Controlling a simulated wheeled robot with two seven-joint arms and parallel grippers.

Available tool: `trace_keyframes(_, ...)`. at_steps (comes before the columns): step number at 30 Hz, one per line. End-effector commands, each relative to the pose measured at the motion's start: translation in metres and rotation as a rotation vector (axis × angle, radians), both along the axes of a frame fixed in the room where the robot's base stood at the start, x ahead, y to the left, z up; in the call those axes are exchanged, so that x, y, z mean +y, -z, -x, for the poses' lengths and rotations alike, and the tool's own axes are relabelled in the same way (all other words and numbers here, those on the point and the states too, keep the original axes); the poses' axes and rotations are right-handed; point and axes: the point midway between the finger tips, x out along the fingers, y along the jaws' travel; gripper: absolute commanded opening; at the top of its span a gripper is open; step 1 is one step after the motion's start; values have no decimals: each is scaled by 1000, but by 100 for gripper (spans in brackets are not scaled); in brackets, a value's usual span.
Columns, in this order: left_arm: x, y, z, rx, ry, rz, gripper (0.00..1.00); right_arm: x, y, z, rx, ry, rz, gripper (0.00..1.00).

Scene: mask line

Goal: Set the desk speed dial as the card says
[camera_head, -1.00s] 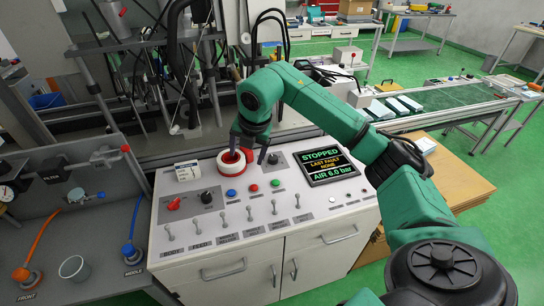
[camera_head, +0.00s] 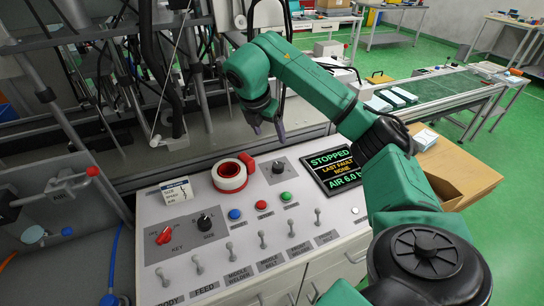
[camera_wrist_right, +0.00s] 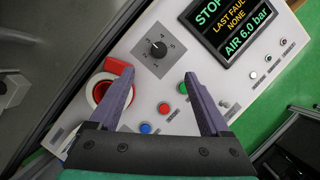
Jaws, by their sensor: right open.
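The dial (camera_head: 278,167) is a black knob on a grey numbered plate on the white desk. In the right wrist view the dial (camera_wrist_right: 157,48) has a pale pointer mark that seems to face up-left; the exact number is unclear. The card (camera_head: 177,190) stands at the desk's left back; it has lines for size, speed and air, but their values are too small to read. My right gripper (camera_head: 268,131) is open and empty, above the desk near the dial, apart from it. In the wrist view its fingertips (camera_wrist_right: 155,77) spread on either side below the dial. My left gripper is out of view.
A red and white tape roll (camera_head: 230,177) lies just left of the dial. Blue, red and green buttons (camera_head: 261,205) and a row of toggle switches (camera_head: 263,240) are in front. A red key switch (camera_head: 164,236) and another black knob (camera_head: 204,222) are at left. The screen (camera_head: 337,168) reads STOPPED.

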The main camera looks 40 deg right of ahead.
Motion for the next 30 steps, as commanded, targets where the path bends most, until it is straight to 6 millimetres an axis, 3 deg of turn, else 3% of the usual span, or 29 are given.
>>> trace_keyframes(1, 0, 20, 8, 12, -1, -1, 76, 0, 19, 0, 0, 0, 0, 81)
trace_keyframes(5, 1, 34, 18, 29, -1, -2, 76, 0, 32, 0, -1, -1, 0, 81)
trace_keyframes(10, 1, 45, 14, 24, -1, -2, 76, -4, 48, -2, 2, -3, -1, 81)
trace_keyframes(16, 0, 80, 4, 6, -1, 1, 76, -21, 99, -7, 5, -1, -4, 81)
trace_keyframes(24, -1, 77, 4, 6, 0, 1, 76, -46, 149, -16, 5, 1, -1, 81)
trace_keyframes(30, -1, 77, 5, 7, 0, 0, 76, -52, 164, -19, 0, -1, 0, 81)
